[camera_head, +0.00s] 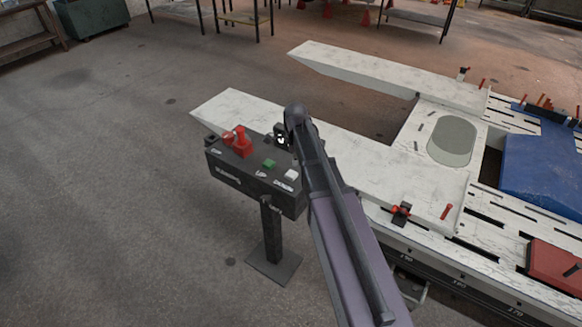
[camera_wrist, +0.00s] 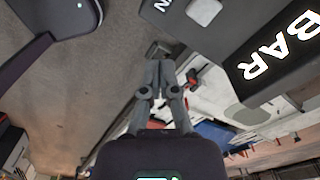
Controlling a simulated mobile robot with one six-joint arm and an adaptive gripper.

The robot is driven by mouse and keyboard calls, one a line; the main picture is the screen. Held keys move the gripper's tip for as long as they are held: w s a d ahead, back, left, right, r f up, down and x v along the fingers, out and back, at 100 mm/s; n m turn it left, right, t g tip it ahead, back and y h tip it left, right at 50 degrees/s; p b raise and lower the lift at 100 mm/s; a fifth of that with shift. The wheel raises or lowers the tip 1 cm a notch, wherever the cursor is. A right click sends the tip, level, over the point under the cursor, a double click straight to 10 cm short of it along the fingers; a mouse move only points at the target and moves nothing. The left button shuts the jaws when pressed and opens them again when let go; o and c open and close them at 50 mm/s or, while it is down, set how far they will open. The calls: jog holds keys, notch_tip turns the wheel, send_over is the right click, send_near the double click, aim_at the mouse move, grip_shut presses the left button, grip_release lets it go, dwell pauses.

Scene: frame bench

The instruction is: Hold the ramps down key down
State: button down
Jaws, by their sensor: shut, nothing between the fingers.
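A dark control box (camera_head: 230,172) on a post carries several keys: a red raised control (camera_head: 238,141), a green key (camera_head: 269,163) and a white key (camera_head: 291,175). Its labels are too small to read in the head view. In the wrist view the dark box (camera_wrist: 240,45) fills the upper right, with a pale square key (camera_wrist: 205,12), a letter "N" beside it and "BAR" on another face. I cannot tell which key is ramps down. My gripper (camera_wrist: 160,68) is shut and empty, its tips left of and below the pale key, apparently apart from it. My arm hides it in the head view.
White ramps (camera_head: 375,75) and a slotted frame bench (camera_head: 490,215) lie to the right, with a blue block (camera_head: 545,165) and a red block (camera_head: 555,265) on it. The box's post stands on a square foot (camera_head: 273,262). The floor on the left is clear.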

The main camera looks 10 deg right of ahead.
aim_at(291, 174)
jog(key=w+r+m+p, duration=0.2)
jog(key=w+r+m, duration=0.1)
jog(key=w+m, duration=0.4)
jog(key=shift+s+f, duration=0.1)
jog(key=shift+f, duration=0.15)
dwell(0.4)
notch_tip(291, 174, down, 14)
jog(key=b, duration=1.3)
jog(key=shift+r, duration=0.15)
jog(key=shift+b, duration=0.35)
